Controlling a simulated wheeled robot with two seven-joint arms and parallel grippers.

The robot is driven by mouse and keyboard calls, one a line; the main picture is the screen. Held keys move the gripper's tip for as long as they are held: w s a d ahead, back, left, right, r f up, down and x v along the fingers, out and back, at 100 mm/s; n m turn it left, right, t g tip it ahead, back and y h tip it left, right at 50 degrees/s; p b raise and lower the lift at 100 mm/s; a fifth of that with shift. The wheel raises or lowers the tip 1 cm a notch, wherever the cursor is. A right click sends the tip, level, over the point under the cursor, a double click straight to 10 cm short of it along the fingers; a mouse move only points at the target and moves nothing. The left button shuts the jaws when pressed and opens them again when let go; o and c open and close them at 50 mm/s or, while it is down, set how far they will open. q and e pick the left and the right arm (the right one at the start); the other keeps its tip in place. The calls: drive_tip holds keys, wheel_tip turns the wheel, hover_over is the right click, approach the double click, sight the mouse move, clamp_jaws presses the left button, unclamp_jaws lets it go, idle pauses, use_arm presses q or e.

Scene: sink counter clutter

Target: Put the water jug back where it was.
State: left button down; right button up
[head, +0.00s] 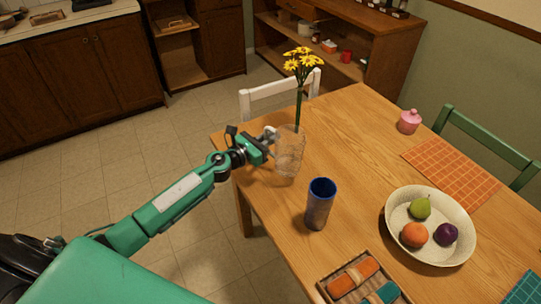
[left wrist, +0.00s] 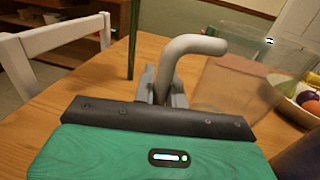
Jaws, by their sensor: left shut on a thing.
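The water jug (head: 290,153) is clear and see-through, near the table's left edge in the head view. In the left wrist view the jug (left wrist: 235,85) shows at the right, with a thick grey handle (left wrist: 195,46). My left gripper (head: 268,140) is shut on this handle, at the jug's left side. In the left wrist view its fingers (left wrist: 162,88) sit on either side of the handle's lower end. The jug looks roughly upright. I cannot tell whether its base touches the table. My right gripper is not in view.
Yellow flowers (head: 302,62) on a green stem stand just behind the jug. A blue cup (head: 318,206) stands in front of it. A fruit bowl (head: 458,252), an orange mat (head: 452,172) and a pink jar (head: 409,122) are farther right. The table's middle is clear.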

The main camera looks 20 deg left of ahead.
use_arm(q)
wheel_tip(320, 180, down, 4)
drive_tip(key=shift+f+b, duration=0.15)
drive_tip(key=shift+b, duration=0.6)
drive_tip(key=shift+f, duration=0.3)
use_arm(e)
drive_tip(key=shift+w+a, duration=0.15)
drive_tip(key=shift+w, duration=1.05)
use_arm(q)
drive_tip(key=shift+f, duration=0.1)
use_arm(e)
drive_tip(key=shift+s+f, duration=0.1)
use_arm(q)
drive_tip(key=c, duration=1.4)
unclamp_jaws()
drive_tip(key=shift+c, duration=0.2)
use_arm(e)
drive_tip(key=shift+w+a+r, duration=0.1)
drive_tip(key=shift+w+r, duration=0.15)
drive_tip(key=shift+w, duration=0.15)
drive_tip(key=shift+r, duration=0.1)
